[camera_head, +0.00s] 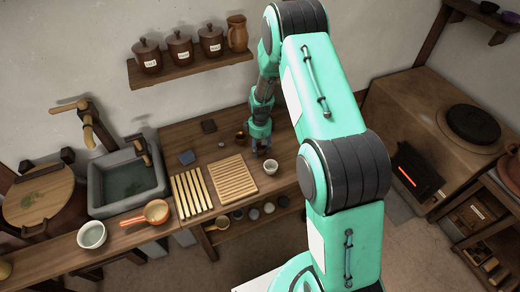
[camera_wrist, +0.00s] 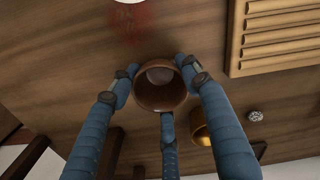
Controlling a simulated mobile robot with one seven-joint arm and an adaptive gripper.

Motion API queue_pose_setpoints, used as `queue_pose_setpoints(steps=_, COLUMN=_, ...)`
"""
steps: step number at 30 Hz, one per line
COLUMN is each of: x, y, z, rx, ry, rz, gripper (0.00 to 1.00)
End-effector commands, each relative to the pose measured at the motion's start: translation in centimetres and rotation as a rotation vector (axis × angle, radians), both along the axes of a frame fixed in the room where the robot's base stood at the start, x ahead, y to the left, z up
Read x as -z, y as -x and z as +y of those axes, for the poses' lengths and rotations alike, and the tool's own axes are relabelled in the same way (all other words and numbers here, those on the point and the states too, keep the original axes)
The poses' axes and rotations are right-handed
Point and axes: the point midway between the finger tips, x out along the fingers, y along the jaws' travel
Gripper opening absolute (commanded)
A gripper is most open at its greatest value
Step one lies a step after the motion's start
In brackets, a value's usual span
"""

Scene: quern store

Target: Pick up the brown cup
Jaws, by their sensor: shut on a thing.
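The brown cup (camera_wrist: 160,104) is in the middle of the wrist view, its round mouth and hollow inside facing the camera. My gripper (camera_wrist: 154,70) has blue jointed fingers on the cup's left and right and one more at its lower side, closed around it. In the head view my gripper (camera_head: 262,151) points down over the wooden counter, and I cannot make out the brown cup there. Whether the cup touches the counter or hangs just above it, I cannot tell.
A white cup (camera_head: 271,168) stands close beside my gripper. A golden-brown cup (camera_wrist: 201,133) is near my fingers in the wrist view. A slatted wooden board (camera_head: 233,178) lies to the left. A shelf with lidded jars (camera_head: 180,48) hangs behind. A sink (camera_head: 127,184) is farther left.

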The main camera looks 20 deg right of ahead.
Motion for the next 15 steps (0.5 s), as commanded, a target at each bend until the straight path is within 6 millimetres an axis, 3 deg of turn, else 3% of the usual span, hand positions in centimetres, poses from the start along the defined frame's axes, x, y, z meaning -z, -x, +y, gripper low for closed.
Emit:
queue_pose_setpoints(steps=5, x=-1.2, y=-0.1, z=0.0, rx=0.0, ry=0.0, rz=-0.001, gripper=0.19)
queue_pose_setpoints(steps=15, x=-6.1, y=-0.1, z=0.0, rx=0.0, ry=0.0, rz=-0.002, gripper=0.19)
